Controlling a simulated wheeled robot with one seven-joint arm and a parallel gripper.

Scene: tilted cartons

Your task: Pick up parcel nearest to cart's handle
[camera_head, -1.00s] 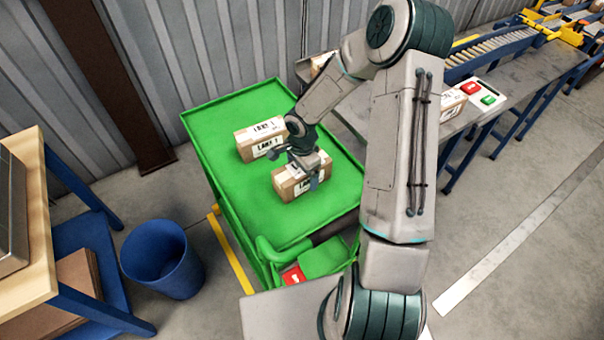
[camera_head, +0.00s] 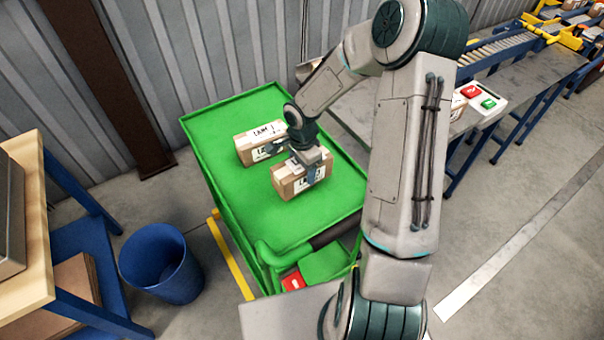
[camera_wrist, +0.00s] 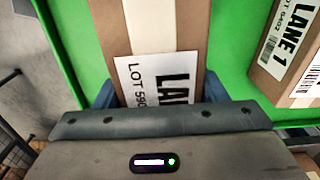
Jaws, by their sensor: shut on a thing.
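The green cart (camera_head: 225,215) has two brown parcels with white labels on its top. The parcel nearest the cart's handle (camera_head: 297,187) is in my gripper (camera_head: 303,165), which is shut on it from above. In the wrist view this parcel (camera_wrist: 188,30) lies between the blue fingers, its label partly hidden by the gripper body. I cannot tell whether it is clear of the cart top. The other parcel (camera_head: 245,148) is farther from the handle, behind and left of the held one, and shows at the right of the wrist view (camera_wrist: 290,50). The dark handle (camera_head: 330,232) is at the cart's near end.
A blue bin (camera_head: 162,262) stands left of the cart, near a wooden-topped bench (camera_head: 25,165). A grey table (camera_head: 480,120) with a red and green button box (camera_head: 484,97) is at the right. A corrugated wall (camera_head: 220,50) is behind. The cart's left top is clear.

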